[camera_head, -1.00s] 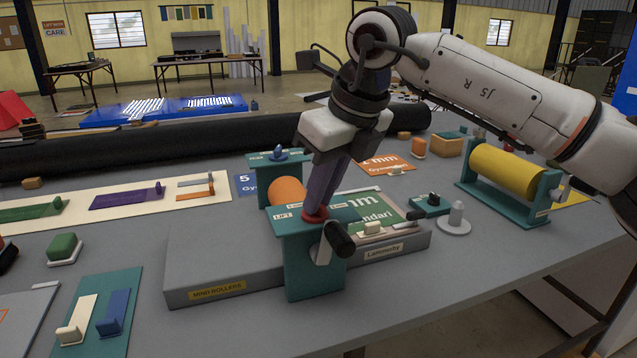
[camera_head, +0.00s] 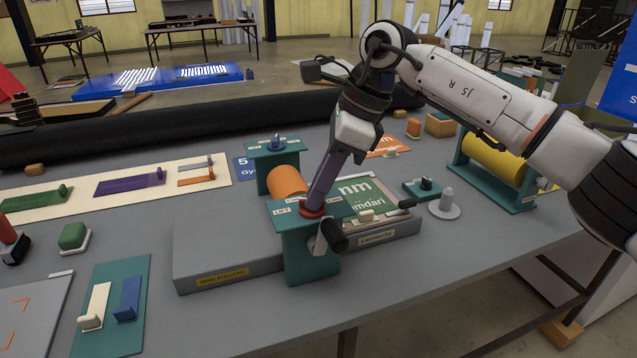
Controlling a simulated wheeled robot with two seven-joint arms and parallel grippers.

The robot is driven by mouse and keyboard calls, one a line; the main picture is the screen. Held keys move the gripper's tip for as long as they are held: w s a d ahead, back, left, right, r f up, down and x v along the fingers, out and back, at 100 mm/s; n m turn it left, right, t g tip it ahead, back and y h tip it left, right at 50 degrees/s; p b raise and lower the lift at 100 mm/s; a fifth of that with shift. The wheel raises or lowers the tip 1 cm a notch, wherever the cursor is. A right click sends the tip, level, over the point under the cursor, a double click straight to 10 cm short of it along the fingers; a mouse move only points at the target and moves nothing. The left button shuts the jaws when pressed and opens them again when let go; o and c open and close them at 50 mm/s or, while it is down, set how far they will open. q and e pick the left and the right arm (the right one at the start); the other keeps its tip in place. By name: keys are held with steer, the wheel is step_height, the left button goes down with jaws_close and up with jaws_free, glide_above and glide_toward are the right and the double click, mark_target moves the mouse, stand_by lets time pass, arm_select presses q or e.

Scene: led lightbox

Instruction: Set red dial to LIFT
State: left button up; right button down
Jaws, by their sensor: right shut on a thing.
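The red dial (camera_head: 312,211) sits on top of the teal front stand (camera_head: 308,262) of the roller unit. A LIFT label (camera_head: 282,210) is on the stand's top, just left of the dial. My right gripper (camera_head: 314,203) comes down from above, tilted, and its fingers are shut on the red dial. The fingers and the gripper body hide part of the dial, so its exact pointing direction cannot be read. My left gripper is not in view.
An orange roller (camera_head: 288,181) lies behind the dial, with a blue knob (camera_head: 276,143) on the rear stand. A black-ended crank (camera_head: 334,236) sticks out at the stand's front. A yellow roller (camera_head: 494,158) stands at right.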

stand_by(0.5)
steer(key=c, duration=1.8)
jaws_free()
steer(key=v, duration=1)
steer(key=shift+r+b, duration=0.2)
steer(key=shift+b, duration=0.1)
